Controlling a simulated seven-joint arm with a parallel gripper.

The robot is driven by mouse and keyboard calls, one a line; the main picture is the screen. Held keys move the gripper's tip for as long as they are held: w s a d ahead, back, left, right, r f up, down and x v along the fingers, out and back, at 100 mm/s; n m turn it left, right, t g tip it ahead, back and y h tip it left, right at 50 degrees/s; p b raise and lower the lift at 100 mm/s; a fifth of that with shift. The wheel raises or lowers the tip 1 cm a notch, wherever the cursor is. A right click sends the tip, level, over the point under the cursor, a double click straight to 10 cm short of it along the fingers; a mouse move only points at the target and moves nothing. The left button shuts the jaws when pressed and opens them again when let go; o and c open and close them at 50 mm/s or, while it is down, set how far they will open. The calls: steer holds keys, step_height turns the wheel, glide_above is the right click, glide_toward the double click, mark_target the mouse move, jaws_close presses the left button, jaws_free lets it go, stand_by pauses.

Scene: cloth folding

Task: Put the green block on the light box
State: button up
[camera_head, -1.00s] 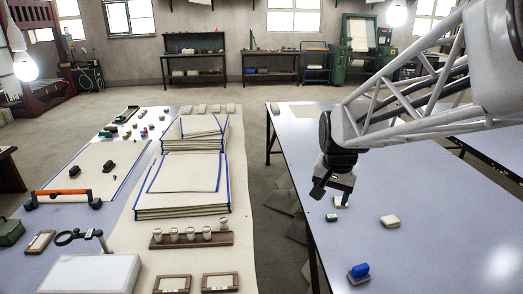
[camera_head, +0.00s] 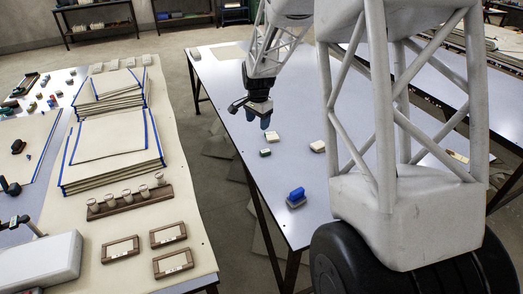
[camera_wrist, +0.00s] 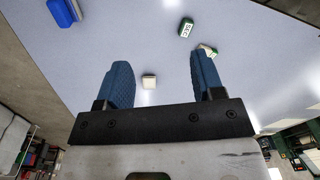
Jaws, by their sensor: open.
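The small green block (camera_head: 265,153) lies on the right-hand table; a green block with a white label shows in the wrist view (camera_wrist: 186,27). Two small pale boxes lie near it: one (camera_head: 272,137) just behind it, one (camera_head: 317,146) to its right. In the wrist view one pale box (camera_wrist: 149,81) shows between the fingers, and a pale piece with green (camera_wrist: 207,50) shows by the right finger. I cannot tell which is the light box. My gripper (camera_head: 265,122) is open and empty, pointing down above the table behind the green block; its blue fingers also show in the wrist view (camera_wrist: 160,64).
A blue block on a pale base (camera_head: 296,196) stands nearer on the same table (camera_head: 225,75). The left table holds cloth stacks (camera_head: 110,140), a rack of jars (camera_head: 130,200) and small frames (camera_head: 168,235). A gap separates the tables. My arm covers the right side.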

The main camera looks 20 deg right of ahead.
mark_target(265, 151)
steer(key=w+d+f+m, duration=0.1)
steer(key=w+d+f, duration=0.1)
steer(key=f, duration=0.3)
steer(key=w+d+f+m, duration=0.2)
steer(key=w+d+f, duration=0.1)
steer(key=w+f, duration=0.2)
steer(key=w+d+f+m, duration=0.1)
steer(key=w+d+f, duration=0.1)
steer(key=f, duration=0.4)
steer(key=shift+w+d+f+m+g, duration=0.15)
steer(key=shift+w+d+m+g, duration=0.05)
steer(key=shift+w, duration=0.25)
steer(key=shift+w+d+f+m+g, duration=0.15)
steer(key=shift+w+d+m+g, duration=0.05)
steer(key=shift+w, duration=0.2)
steer(key=shift+f, duration=0.1)
steer(key=shift+f, duration=1.25)
steer(key=shift+f, duration=2.6)
steer(key=c, duration=1.1)
steer(key=shift+o, duration=0.2)
steer(key=shift+r, duration=0.2)
